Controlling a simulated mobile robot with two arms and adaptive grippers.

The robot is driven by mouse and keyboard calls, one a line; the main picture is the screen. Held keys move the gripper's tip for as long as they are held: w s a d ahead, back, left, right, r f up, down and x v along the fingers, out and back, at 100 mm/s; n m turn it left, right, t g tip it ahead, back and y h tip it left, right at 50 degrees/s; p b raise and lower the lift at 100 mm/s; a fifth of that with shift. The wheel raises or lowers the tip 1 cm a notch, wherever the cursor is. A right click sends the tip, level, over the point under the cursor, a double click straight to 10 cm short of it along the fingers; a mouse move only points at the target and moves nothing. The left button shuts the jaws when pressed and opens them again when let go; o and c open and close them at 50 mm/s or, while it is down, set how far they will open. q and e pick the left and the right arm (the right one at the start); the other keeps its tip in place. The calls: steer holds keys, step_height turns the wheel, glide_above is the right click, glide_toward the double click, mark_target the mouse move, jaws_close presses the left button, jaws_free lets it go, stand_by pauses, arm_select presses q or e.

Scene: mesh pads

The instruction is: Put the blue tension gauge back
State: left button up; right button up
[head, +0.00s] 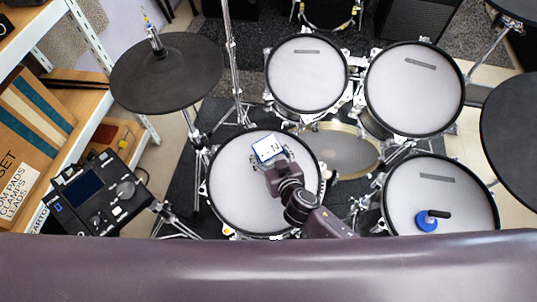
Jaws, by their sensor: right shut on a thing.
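My right gripper (274,164) reaches in from the lower right over the lower left drum pad (233,200). It is shut on a small flat thing with a white face, blue edging and dark marks (268,148). I cannot tell whether this is the tension gauge, or whether it touches the pad. A round blue thing with a black handle (427,222) lies on the lower right drum pad (462,205), apart from my gripper. My left gripper is not in view.
A black drum module (95,200) stands left of the pads, beside a shelf (80,135) with boxes. Black cymbal pads stand at upper left (165,75) and far right (515,120). Two more mesh pads (305,75) (415,90) stand behind. Metal stands rise between them.

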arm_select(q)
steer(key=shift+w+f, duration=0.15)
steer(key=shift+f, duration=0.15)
arm_select(e)
steer(key=shift+a+f, duration=0.1)
steer(key=shift+f, duration=0.7)
steer(key=shift+f+b, duration=0.15)
steer(key=shift+b, duration=0.15)
steer(key=shift+f+b, duration=0.45)
steer(key=shift+b, duration=0.05)
steer(key=o, duration=1.9)
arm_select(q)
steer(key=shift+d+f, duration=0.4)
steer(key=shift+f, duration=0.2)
